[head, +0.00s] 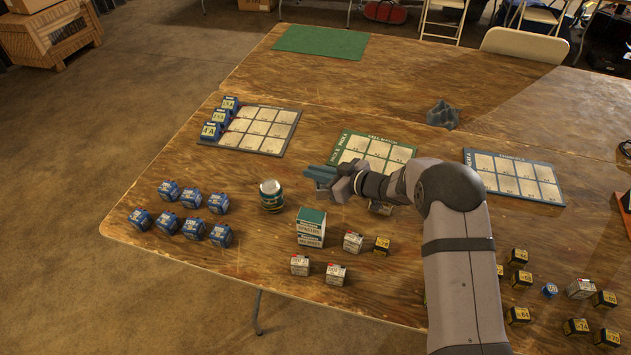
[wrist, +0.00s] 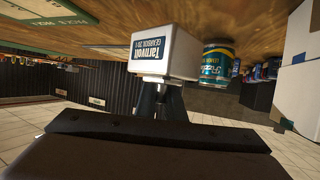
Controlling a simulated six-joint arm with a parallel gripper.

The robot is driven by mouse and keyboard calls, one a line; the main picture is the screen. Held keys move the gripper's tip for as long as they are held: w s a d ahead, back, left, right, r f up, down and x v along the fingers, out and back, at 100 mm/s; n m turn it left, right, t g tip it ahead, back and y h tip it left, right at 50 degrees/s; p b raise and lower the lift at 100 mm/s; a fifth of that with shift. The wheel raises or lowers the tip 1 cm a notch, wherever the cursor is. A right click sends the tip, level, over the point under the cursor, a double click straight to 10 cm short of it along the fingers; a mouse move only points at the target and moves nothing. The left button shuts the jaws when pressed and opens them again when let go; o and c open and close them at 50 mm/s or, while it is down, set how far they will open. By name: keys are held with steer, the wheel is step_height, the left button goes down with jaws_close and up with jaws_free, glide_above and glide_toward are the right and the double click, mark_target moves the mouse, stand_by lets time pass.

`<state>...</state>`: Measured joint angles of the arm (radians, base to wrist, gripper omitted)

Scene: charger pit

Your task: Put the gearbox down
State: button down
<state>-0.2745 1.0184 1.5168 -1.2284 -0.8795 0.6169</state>
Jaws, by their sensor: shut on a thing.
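The gearbox (wrist: 165,52) is a white box with dark lettering, large in the wrist view. My gripper (wrist: 160,98) is shut on it, its dark fingers reaching the box. In the head view my gripper (head: 325,179) is over the middle of the table, near the front edge of the green-bordered grid mat (head: 345,147). A teal-blue shape shows at its fingertips there. I cannot tell whether that is the gearbox or the fingers. How far the box is above the wood is unclear.
A can (head: 271,196) stands left of my gripper and shows in the wrist view (wrist: 216,63). A white and green carton (head: 311,227) stands in front. Several blue boxes (head: 191,198) stand left. A blue-bordered mat (head: 514,177) lies right. Bare wood lies between can and left mat.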

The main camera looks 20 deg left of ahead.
steer(key=shift+f, duration=1.85)
steer(key=shift+f, duration=0.15)
steer(key=c, duration=1.8)
jaws_free()
steer(key=shift+c, duration=0.2)
steer(key=shift+s+d+r, duration=0.15)
steer(key=shift+d+r, duration=0.1)
steer(key=shift+d, duration=0.25)
steer(key=v, duration=1.1)
steer(key=shift+b, duration=0.4)
steer(key=shift+r, duration=0.1)
